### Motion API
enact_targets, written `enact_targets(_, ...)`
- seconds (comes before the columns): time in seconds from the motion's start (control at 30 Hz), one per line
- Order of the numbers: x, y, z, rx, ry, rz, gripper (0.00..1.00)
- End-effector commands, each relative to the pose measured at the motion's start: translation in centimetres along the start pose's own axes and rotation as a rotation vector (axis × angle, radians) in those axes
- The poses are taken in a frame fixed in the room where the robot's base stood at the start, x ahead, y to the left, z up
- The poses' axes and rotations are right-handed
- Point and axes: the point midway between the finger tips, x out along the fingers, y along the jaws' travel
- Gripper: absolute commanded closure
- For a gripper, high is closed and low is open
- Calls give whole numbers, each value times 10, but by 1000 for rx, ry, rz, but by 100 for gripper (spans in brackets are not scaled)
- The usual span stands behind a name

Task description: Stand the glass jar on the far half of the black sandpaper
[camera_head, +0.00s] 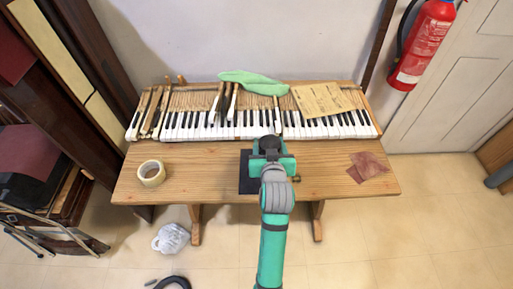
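The black sandpaper (246,184) lies flat on the wooden table, near the middle. My arm and gripper cover much of it, and its left strip shows. My gripper (268,153) is over the sandpaper's far part, close to the front of the piano keys. A dark shape shows at the gripper's far end, and I cannot tell whether it is part of the gripper or a thing in it. I cannot make out the glass jar; it may be hidden by my gripper. The finger gap is not clear.
Piano keys (325,127) run along the table's back, with a green cloth (250,80) and a paper sheet (322,99) on top. A tape roll (151,173) lies left and reddish sandpaper (368,166) right. The wooden table (212,172) is bare between tape and black sandpaper.

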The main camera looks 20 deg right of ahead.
Motion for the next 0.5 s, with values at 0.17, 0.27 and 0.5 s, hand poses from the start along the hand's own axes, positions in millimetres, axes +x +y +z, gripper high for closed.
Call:
enact_targets(0.17,40,-15,0,0,1,-3,79)
enact_targets(0.27,60,-20,7,0,-2,-2,79)
enact_targets(0.5,99,-30,29,0,1,-2,79)
